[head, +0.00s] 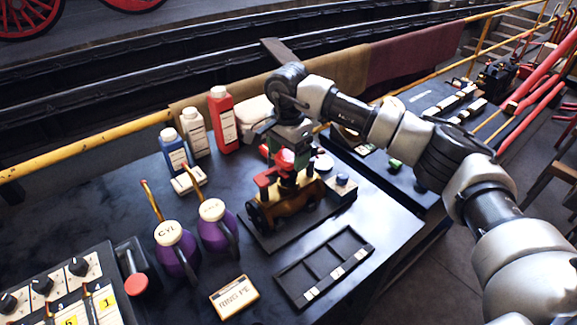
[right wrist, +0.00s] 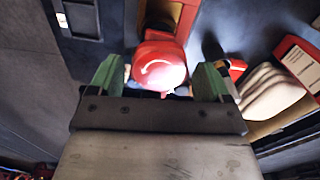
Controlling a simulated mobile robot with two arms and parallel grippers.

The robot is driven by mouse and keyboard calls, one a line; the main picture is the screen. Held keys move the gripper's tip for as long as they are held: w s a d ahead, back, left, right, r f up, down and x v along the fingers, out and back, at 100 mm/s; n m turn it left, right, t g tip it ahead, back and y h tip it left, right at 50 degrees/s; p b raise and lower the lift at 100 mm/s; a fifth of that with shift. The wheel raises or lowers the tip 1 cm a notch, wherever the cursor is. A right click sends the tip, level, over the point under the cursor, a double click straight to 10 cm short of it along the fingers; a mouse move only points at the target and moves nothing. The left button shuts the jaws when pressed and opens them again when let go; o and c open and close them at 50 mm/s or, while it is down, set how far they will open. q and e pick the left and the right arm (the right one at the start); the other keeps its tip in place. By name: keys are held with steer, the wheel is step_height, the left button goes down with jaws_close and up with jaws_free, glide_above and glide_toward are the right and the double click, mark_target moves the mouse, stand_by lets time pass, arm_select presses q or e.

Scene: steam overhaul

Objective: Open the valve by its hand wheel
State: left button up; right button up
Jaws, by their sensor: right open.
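The valve (head: 288,207) has a brass-coloured body on a dark base plate on the black table. Its red hand wheel (right wrist: 160,62), marked with a white curved arrow, shows in the right wrist view. It shows partly in the head view, under my gripper (head: 284,155). My right gripper (right wrist: 157,82) is open, pointing down over the valve, with one green finger on each side of the wheel. I cannot tell whether the fingers touch it. The arm and gripper hide part of the valve top. My left gripper is not in view.
Purple cans (head: 216,232), a blue bottle (head: 174,152), a white bottle (head: 195,133) and a red bottle (head: 222,122) stand left of the valve. A black divided tray (head: 325,266) and a labelled box (head: 233,297) lie in front. A yellow rail (head: 90,148) runs behind.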

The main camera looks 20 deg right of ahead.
steer(key=shift+r, duration=0.1)
steer(key=c, duration=0.8)
steer(key=shift+f+n+b, duration=0.2)
steer(key=shift+n+b, duration=0.65)
steer(key=shift+n, duration=0.35)
steer(key=shift+r+n+b, duration=0.1)
steer(key=shift+n+b, duration=0.25)
steer(key=shift+n, duration=1.25)
steer(key=n+b, duration=0.1)
steer(key=n, duration=0.1)
steer(key=shift+n, duration=0.3)
steer(key=n, duration=0.3)
steer(key=shift+r, duration=0.1)
steer(key=shift+b, duration=0.3)
